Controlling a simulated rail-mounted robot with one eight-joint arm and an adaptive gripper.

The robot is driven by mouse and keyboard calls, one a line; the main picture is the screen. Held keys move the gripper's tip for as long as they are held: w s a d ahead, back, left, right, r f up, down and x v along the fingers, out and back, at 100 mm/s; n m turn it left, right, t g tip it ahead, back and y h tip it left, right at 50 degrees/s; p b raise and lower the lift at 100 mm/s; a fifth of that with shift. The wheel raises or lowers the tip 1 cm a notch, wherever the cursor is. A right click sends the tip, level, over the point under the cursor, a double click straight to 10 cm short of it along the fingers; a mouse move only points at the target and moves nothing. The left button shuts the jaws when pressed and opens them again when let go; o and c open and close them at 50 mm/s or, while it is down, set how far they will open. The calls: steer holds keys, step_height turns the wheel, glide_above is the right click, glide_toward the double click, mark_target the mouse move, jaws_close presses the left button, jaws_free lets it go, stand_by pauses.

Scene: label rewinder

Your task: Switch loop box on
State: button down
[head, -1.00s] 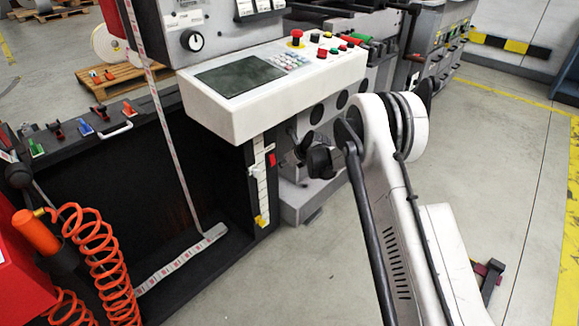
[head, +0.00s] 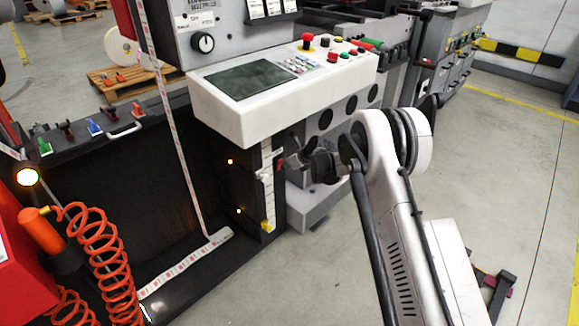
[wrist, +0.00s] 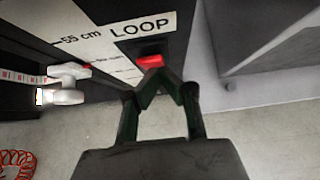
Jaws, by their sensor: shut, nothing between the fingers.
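The loop box (head: 150,180) is a dark open box under the white control panel, with a printed web hanging down in it. Two small orange lights (head: 230,161) glow inside, one above the other. In the wrist view, a red switch (wrist: 149,61) sits on a black plate below the "LOOP" label (wrist: 141,27). My gripper (wrist: 157,76) is shut and empty, its fingertips at the red switch's lower edge, seemingly touching it. In the head view, my gripper (head: 284,164) is at the box's right post; the switch is mostly hidden there.
A lamp (head: 27,177) at the left glows bright. The white control panel (head: 285,85) overhangs the post just above my gripper. A white knob-like fitting (wrist: 68,85) sticks out left of the switch. An orange coiled hose (head: 95,255) hangs at the left.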

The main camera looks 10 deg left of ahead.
steer(key=shift+a+r, duration=0.1)
steer(key=shift+r, duration=0.75)
steer(key=shift+s, duration=0.1)
steer(key=d+f+p+v, duration=0.1)
steer(key=p+v, duration=0.2)
steer(key=v, duration=1)
steer(key=shift+s+p, duration=0.4)
steer(key=shift+f, duration=0.1)
